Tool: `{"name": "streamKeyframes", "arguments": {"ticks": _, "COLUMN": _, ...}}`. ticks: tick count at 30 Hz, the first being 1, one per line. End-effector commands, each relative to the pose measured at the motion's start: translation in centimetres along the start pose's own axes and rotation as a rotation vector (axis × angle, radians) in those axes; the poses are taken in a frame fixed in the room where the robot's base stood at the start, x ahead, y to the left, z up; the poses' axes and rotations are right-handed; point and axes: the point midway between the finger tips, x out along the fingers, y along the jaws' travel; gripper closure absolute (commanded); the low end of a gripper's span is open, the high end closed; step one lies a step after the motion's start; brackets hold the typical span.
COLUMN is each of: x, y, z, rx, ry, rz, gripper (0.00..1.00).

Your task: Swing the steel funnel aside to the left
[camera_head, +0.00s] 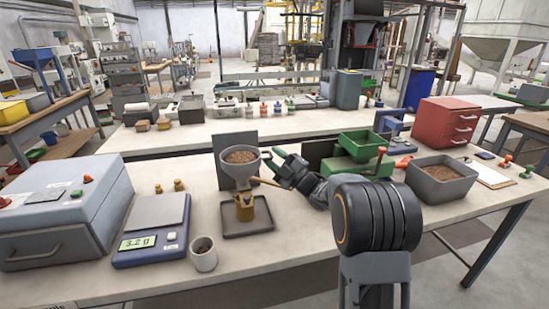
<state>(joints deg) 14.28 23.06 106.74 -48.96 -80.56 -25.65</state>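The steel funnel (239,175) is a grey cone with brown pellets heaped in its wide top. It stands upright in front of a dark upright plate (222,141), with its spout over a small tan container (254,215). My gripper (273,163) is just right of the funnel, close to its rim and to a short brown handle-like piece (263,182). Whether it touches either cannot be told. The fingers are small and seen from behind, so their opening is unclear.
A dark tray (262,230) lies under the container. A scale (150,238) reading 3.2 g and a cup (203,259) stand left. A blue-grey box (60,240) is far left. A green hopper (361,145) and pellet bin (442,188) are right. Some bench is clear left of the funnel.

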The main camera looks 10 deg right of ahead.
Motion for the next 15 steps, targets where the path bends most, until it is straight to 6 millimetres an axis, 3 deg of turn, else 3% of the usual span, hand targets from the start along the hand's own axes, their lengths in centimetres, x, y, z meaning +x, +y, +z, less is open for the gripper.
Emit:
{"name": "streamKeyframes", "arguments": {"ticks": 5, "x": -0.01, "y": -0.01, "z": 0.0, "rx": 0.0, "ry": 0.0, "rz": 0.0, "gripper": 0.65}}
{"name": "streamKeyframes", "arguments": {"ticks": 15, "x": -0.02, "y": 0.03, "z": -0.02, "rx": 0.0, "ry": 0.0, "rz": 0.001, "gripper": 0.98}}
